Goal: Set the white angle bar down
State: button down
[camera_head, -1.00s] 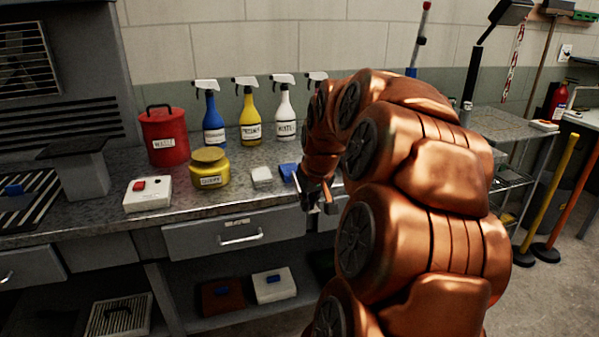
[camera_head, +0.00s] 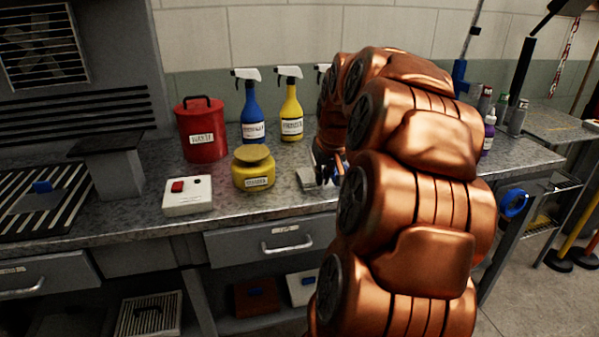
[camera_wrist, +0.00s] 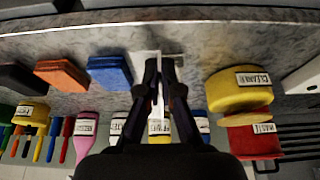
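In the wrist view the two dark fingers of my gripper (camera_wrist: 160,72) are close together. A narrow white strip, the white angle bar (camera_wrist: 158,92), shows upright between them, and they appear shut on it. Behind the fingertips a pale block (camera_wrist: 142,64) lies on the bench, partly hidden. In the head view my gripper (camera_head: 328,174) is low over the workbench (camera_head: 130,219), just right of the pale block (camera_head: 307,178). The bar cannot be made out there, and my arm hides the bench behind it.
A yellow cleaner tub (camera_head: 254,172), a red waste can (camera_head: 202,132) and a white box with a red button (camera_head: 188,195) stand left of my gripper. Spray bottles (camera_head: 252,118) line the wall. In the wrist view blue (camera_wrist: 110,72) and orange (camera_wrist: 61,75) blocks lie left.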

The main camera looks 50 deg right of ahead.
jog(key=p, duration=0.1)
send_over(286, 183)
jog(key=s, duration=0.2)
jog(key=shift+w+a+f, duration=0.15)
jog(key=shift+a+f, duration=0.3)
jog(key=shift+w+f, duration=0.15)
jog(key=shift+w, duration=0.05)
jog(key=shift+f+p, duration=0.55)
jog(key=shift+f, duration=1.15)
jog(key=shift+f, duration=0.2)
jog(key=c, duration=1.3)
grip_release()
jog(key=shift+r, duration=0.15)
